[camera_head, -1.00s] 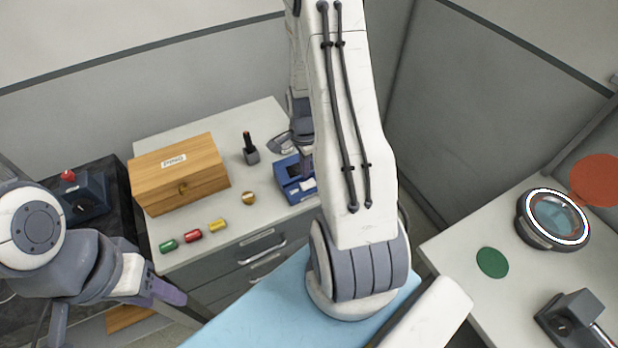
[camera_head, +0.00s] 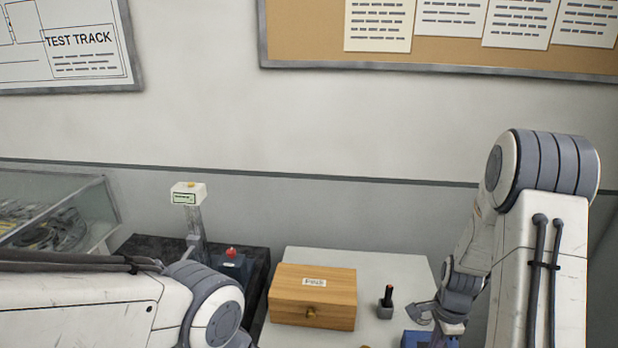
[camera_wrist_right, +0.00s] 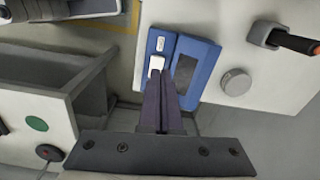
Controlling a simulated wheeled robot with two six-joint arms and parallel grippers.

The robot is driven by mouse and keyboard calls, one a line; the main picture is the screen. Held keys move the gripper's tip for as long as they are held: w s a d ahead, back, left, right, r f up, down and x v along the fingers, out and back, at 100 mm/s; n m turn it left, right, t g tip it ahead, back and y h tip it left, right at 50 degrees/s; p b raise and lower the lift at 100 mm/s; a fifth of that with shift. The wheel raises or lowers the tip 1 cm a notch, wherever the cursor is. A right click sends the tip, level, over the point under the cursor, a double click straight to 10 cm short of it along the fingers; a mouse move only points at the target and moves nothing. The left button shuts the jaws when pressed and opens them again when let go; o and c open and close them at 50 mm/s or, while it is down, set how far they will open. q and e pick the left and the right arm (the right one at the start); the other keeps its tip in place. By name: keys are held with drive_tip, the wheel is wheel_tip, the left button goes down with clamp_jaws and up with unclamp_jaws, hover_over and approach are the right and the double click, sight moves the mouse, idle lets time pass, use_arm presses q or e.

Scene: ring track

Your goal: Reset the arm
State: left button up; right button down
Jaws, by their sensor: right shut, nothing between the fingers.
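My right arm comes in at the right of the head view, bent, with its wrist low over the table. My right gripper (camera_wrist_right: 159,82) is shut and empty in the right wrist view, its two dark purple fingers together. The fingertips appear in front of the blue device (camera_wrist_right: 198,65), which has a dark screen and a white button; contact cannot be told. The device is partly cut off at the bottom of the head view (camera_head: 420,339). My left arm crosses the lower left of the head view; its gripper is out of frame.
A glass case (camera_head: 105,205) stands far left.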

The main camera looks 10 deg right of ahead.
drive_tip(key=s+a+r+n+b, duration=0.15)
drive_tip(key=a+r+n, duration=0.35)
drive_tip(key=a, duration=0.5)
drive_tip(key=a+r+n+b, duration=0.2)
drive_tip(key=a+r+n, duration=0.2)
drive_tip(key=a+n, duration=0.45)
drive_tip(key=s+a+r+n+b, duration=0.1)
drive_tip(key=s+a+r+n, duration=0.1)
drive_tip(key=s+a+n, duration=0.3)
drive_tip(key=s+a+r+n+y+b, duration=0.1)
drive_tip(key=s+a+r+n, duration=0.1)
drive_tip(key=s+a+n, duration=0.3)
drive_tip(key=s+n, duration=0.3)
drive_tip(key=s, duration=0.2)
drive_tip(key=shift+s+a+r, duration=0.15)
drive_tip(key=shift+s+a, duration=0.1)
drive_tip(key=shift+a, duration=0.05)
